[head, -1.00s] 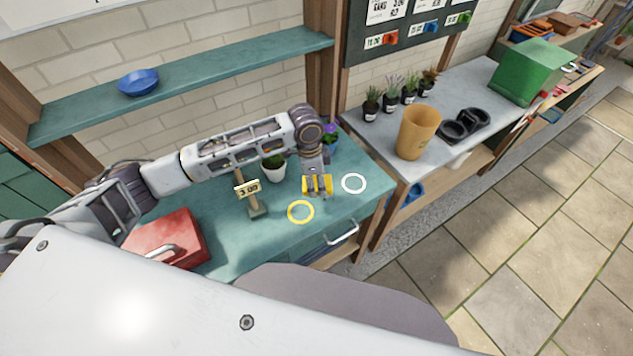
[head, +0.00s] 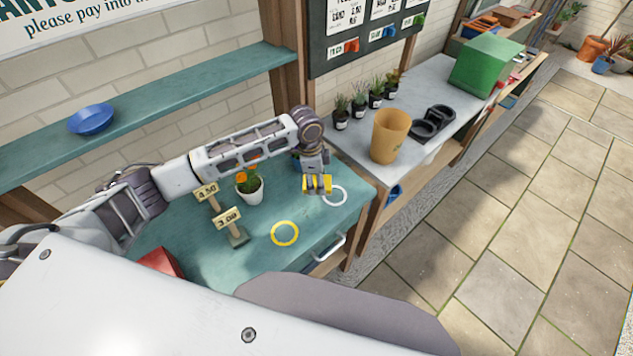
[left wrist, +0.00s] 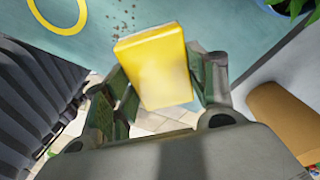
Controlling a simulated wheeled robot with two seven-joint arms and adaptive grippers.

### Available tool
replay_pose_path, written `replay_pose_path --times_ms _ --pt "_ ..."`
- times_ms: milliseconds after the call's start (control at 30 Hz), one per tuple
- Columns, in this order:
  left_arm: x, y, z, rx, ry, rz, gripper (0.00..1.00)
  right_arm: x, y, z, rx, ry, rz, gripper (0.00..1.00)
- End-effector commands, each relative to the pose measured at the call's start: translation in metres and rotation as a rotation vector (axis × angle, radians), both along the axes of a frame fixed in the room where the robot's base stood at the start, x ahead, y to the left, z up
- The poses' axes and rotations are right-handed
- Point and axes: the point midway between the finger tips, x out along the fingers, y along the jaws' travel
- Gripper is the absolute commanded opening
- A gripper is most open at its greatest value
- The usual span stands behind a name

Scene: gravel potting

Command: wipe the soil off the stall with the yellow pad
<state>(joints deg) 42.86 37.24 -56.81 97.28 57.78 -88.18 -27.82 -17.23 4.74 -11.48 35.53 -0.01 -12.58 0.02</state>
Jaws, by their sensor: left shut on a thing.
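My left gripper (head: 315,176) is shut on the yellow pad (head: 318,184), over the right part of the green stall top (head: 195,240). The pad overlaps the left edge of the white ring (head: 336,204) in the head view. In the left wrist view the pad (left wrist: 155,65) sits between the two green-lined fingers. I cannot tell whether the pad touches the top. My right gripper is not in view.
A yellow ring (head: 285,233) lies left of the pad. Two price signs, one marked 3.00 (head: 228,218), and a white pot with orange flowers (head: 250,190) stand left of the gripper. A red box (head: 160,262) is at lower left. A tan pot (head: 390,137) stands on the grey table.

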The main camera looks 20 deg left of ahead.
Motion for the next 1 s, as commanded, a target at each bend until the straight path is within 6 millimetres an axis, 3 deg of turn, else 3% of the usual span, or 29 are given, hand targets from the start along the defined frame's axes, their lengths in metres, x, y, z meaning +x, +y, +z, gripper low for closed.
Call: replay_pose_path --times_ms 733,1000 --pt "0.004 -0.002 0.0 0.0 0.0 -0.052 0.38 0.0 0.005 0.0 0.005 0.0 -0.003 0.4" --pt "-0.001 -0.001 -0.016 0.001 0.002 -0.055 0.38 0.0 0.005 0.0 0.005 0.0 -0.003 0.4"
